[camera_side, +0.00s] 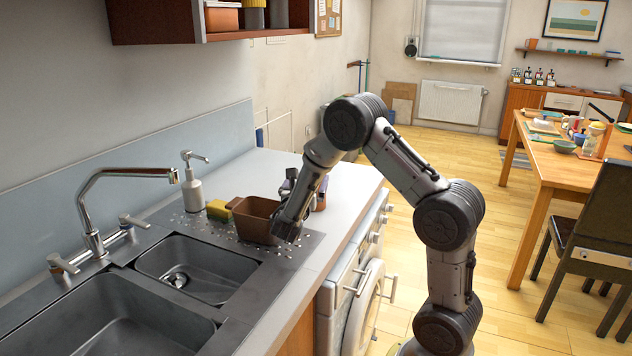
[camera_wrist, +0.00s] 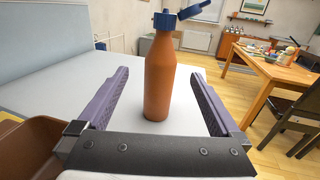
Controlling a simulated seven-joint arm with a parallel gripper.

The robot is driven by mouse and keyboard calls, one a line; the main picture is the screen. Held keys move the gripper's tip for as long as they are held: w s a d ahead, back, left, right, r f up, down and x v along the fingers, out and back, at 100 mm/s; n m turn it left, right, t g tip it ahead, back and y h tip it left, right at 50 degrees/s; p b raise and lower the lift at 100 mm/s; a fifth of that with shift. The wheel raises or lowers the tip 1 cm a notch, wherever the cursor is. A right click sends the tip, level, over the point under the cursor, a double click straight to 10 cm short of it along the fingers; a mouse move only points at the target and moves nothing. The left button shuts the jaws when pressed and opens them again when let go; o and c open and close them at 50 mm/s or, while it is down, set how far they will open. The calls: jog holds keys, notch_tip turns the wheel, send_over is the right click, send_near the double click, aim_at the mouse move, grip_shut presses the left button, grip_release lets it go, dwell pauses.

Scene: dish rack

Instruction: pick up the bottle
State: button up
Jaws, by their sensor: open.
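An orange-brown bottle (camera_wrist: 158,80) with a blue cap (camera_wrist: 165,20) stands upright on the white counter (camera_wrist: 185,105) in the wrist view. The cap's blue lid is flipped open to the right. My gripper (camera_wrist: 157,85) is open, with one purple-grey finger on each side of the bottle in the picture. Gaps show between the bottle and both fingers. In the side view my gripper (camera_side: 318,192) is over the counter beside the brown container, and my arm hides most of the bottle.
A brown container (camera_side: 256,221) stands close on the left of my gripper, with a yellow-green sponge (camera_side: 218,209) and a white soap dispenser (camera_side: 192,186) behind it. The sink (camera_side: 197,267) and faucet (camera_side: 128,173) lie further left. A shelf (camera_side: 165,22) hangs above. The counter's front edge is to the right.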

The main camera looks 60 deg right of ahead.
jog(key=shift+f+x, duration=0.15)
jog(key=shift+x, duration=2.2)
jog(key=shift+f+x, duration=0.15)
jog(key=shift+x, duration=2.2)
jog(key=shift+f+x, duration=0.15)
jog(key=shift+x, duration=2.2)
jog(key=shift+s+r, duration=0.1)
jog(key=shift+s, duration=0.05)
jog(key=c, duration=0.9)
jog(key=shift+r, duration=0.15)
